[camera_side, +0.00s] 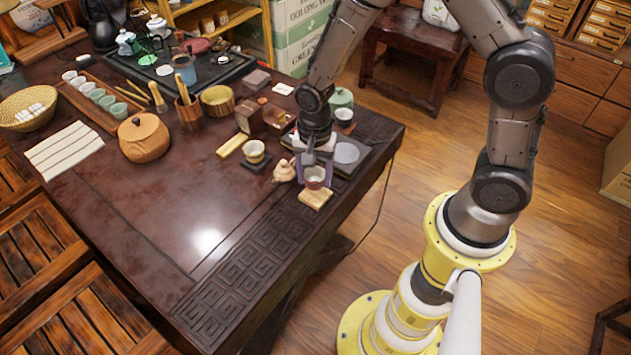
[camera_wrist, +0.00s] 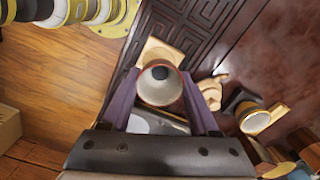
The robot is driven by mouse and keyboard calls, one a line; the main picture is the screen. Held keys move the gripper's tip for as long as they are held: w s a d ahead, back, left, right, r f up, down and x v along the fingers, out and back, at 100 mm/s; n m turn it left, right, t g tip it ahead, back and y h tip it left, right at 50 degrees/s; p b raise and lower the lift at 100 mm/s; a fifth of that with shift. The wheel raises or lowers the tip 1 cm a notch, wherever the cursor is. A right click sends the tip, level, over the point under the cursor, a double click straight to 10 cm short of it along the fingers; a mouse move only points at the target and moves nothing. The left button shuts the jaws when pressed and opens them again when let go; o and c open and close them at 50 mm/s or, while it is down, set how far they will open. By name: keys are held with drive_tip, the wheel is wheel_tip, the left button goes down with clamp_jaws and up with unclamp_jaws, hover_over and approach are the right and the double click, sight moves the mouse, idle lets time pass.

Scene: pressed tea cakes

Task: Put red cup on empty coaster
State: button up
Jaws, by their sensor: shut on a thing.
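The red cup (camera_side: 314,177), pale inside with a reddish rim, is between the two purple-grey fingers of my gripper (camera_side: 313,170) in the side view. In the wrist view the cup (camera_wrist: 160,92) sits upright between the fingers of my gripper (camera_wrist: 160,80), which are shut on it. A light wooden square coaster (camera_side: 315,200) with nothing standing on it lies just in front of the cup. It also shows in the wrist view (camera_wrist: 155,50), partly hidden behind the cup's rim. I cannot tell whether the cup's base touches the coaster.
Another cup (camera_side: 254,150) stands on a dark coaster (camera_side: 256,163) to the left. A small tan clay figure (camera_side: 284,171) is close beside my gripper. A dark tray (camera_side: 347,155) lies behind it. The table's right edge is near; its front middle is clear.

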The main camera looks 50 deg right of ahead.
drive_tip(key=shift+s+f, duration=0.1)
drive_tip(key=shift+f, duration=1.1)
drive_tip(key=shift+f, duration=0.15)
drive_tip(key=o, duration=1.3)
drive_tip(key=shift+o, duration=0.2)
drive_tip(key=s+d+r+n+t, duration=0.1)
drive_tip(key=s+r+n, duration=0.2)
drive_tip(key=r, duration=0.9)
drive_tip(key=s+d+r+n+t, duration=0.2)
drive_tip(key=s+r+n, duration=0.1)
drive_tip(key=r, duration=0.8)
drive_tip(key=s+r+n+t, duration=0.1)
drive_tip(key=s+r+n, duration=0.1)
drive_tip(key=s, duration=0.3)
drive_tip(key=s+d+r+n+t, duration=0.1)
drive_tip(key=s+r+n, duration=0.2)
drive_tip(key=s+n, duration=0.2)
drive_tip(key=shift+s+d+t, duration=0.25)
drive_tip(key=shift+s+t, duration=0.05)
drive_tip(key=shift+s, duration=0.05)
